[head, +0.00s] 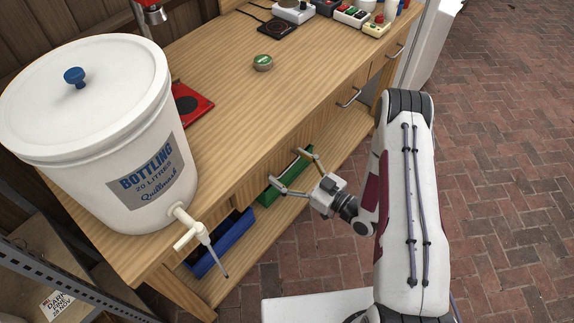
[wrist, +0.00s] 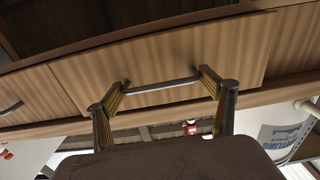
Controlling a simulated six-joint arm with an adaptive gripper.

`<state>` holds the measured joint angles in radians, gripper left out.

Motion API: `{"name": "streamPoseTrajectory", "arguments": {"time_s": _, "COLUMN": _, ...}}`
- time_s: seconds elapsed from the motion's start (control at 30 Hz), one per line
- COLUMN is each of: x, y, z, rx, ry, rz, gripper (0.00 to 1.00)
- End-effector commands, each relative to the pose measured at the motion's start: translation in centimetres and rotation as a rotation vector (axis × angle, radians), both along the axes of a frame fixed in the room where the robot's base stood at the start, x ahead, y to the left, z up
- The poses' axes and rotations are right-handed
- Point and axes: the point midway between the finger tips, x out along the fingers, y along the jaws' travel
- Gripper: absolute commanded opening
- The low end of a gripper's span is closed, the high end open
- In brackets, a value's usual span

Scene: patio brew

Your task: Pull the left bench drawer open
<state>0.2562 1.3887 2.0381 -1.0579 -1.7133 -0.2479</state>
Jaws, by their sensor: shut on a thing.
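The bench (head: 225,100) has a wooden front with several drawers. The left drawer (wrist: 205,50) has a plain light wood front with a slim metal bar handle (wrist: 160,86). In the wrist view the two fingers of my gripper (wrist: 164,82) press on the two ends of this bar, one at each end. In the head view my gripper (head: 286,167) is at the bench front, right of the tap of the bucket. I see no clear gap at the drawer there; my fingers partly cover the handle.
A white bottling bucket (head: 105,120) with a tap (head: 190,228) stands on the bench's near left end. Green (head: 280,180) and blue (head: 228,240) bins sit on the shelf below. Other drawer handles (head: 348,97) are farther right. The brick floor (head: 500,150) is clear.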

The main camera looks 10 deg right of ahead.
Motion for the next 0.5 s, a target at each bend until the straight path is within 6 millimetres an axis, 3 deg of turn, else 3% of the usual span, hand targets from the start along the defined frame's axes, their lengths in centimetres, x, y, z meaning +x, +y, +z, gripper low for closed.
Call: {"name": "streamPoseTrajectory", "arguments": {"time_s": 0.5, "x": -4.6, "y": -4.4, "z": 0.0, "rx": 0.003, "ry": 0.001, "rz": 0.001, "gripper": 0.44}}
